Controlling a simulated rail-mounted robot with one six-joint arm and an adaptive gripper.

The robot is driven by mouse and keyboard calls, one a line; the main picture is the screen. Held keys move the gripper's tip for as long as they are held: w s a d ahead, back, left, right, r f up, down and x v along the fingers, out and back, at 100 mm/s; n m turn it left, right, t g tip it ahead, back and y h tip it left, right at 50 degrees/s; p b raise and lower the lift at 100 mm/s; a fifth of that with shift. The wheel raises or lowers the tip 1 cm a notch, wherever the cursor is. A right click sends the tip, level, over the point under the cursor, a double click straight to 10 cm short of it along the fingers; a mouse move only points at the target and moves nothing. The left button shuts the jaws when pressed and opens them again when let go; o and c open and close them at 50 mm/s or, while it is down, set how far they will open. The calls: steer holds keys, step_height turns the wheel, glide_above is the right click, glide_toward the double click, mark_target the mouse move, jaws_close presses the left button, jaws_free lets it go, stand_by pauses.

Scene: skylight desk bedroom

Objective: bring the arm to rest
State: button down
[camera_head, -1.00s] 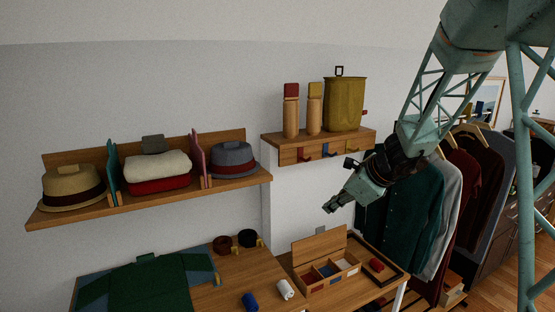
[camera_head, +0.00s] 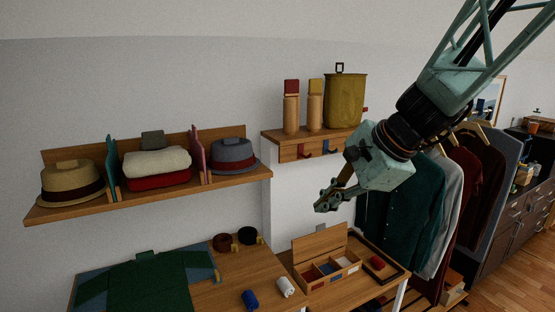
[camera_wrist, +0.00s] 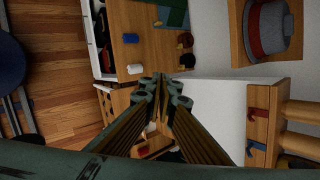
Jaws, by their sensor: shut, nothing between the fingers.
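My gripper (camera_head: 325,204) hangs in the air in front of the white wall, below the small peg shelf and above the wooden compartment box. Its fingers are shut and nothing shows between them. In the wrist view my gripper (camera_wrist: 162,84) points toward the desk, with its fingertips together near the middle of the picture. My arm comes in from the upper right and slants down to the left.
The peg shelf (camera_head: 275,139) holds two cylinders and an olive bin (camera_head: 345,101). A long shelf (camera_head: 225,178) holds hats and folded cloths. Hanging clothes (camera_head: 405,205) are close on the right.

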steer(key=s+d+n+h+b, duration=0.1)
steer(key=s+d+n, duration=0.2)
steer(key=s, duration=0.9)
steer(key=s+d+n+h+b, duration=0.1)
steer(key=s+d+n+h, duration=0.1)
steer(key=s+n, duration=0.5)
steer(key=s+d+n+g+h+b, duration=0.1)
steer(key=s+d+n, duration=0.3)
steer(key=s, duration=1.4)
steer(key=shift+d+n+h, duration=0.2)
steer(key=shift+n+h, duration=0.3)
steer(key=shift+h, duration=0.1)
